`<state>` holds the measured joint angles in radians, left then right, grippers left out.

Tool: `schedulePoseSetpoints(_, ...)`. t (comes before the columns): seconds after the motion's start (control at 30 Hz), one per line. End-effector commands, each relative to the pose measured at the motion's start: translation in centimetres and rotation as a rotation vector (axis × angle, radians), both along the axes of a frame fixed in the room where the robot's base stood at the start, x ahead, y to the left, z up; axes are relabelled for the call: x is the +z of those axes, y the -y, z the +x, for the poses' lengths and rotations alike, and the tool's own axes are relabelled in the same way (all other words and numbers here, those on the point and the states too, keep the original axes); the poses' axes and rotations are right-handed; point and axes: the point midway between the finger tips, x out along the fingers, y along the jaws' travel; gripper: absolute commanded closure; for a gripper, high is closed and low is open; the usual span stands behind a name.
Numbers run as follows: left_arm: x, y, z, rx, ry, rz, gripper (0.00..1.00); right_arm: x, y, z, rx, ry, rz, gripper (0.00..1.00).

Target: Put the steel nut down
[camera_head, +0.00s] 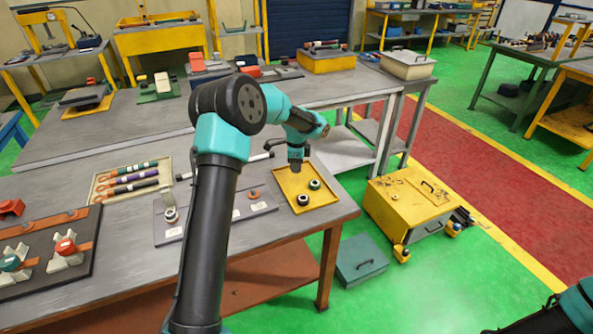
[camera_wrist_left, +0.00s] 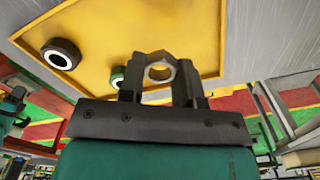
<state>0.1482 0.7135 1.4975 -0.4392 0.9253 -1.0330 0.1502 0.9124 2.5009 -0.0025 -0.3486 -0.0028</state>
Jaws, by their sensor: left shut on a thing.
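My left gripper (camera_head: 296,168) is over the yellow tray (camera_head: 287,184) at the right end of the workbench. In the left wrist view its two fingers (camera_wrist_left: 159,76) are closed on the steel nut (camera_wrist_left: 150,59), a grey metal ring held at the fingertips. The tray (camera_wrist_left: 200,25) fills the background there, and the gap between nut and tray is hard to judge. The nut cannot be made out in the head view. Only part of my right arm shows at the lower right corner; its gripper is out of view.
A black ring part (camera_head: 303,205) and a green ring part (camera_head: 315,184) lie in the tray. A grey labelled board (camera_head: 215,219) is left of it, with a small copper-coloured piece (camera_head: 253,194). A tray of coloured-handled tools (camera_head: 101,187) lies further left.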

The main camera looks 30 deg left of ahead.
Motion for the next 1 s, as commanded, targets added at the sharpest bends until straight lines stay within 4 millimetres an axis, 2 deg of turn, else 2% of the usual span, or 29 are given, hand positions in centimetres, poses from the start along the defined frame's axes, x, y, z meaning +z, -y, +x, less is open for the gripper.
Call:
schedulePoseSetpoints(0.53, -0.1, -0.8, 1.2, 0.002, 0.001, -0.001, 0.93, 0.0, 0.0, 0.0, 0.000, 0.000, 0.000, 0.57)
schedulePoseSetpoints(0.7, -2.6, -0.8, 1.1, 0.000, -0.003, -0.001, 0.93, 0.0, 0.0, 0.0, 0.000, 0.000, 0.000, 0.57)
schedulePoseSetpoints(0.8, -3.5, -0.7, 1.1, 0.000, -0.001, 0.000, 0.93, 0.0, 0.0, 0.0, 0.000, 0.000, 0.000, 0.57)
schedulePoseSetpoints(1.0, -3.6, -0.7, 1.1, 0.000, 0.000, -0.001, 0.93, 0.0, 0.0, 0.0, 0.000, 0.000, 0.000, 0.57)
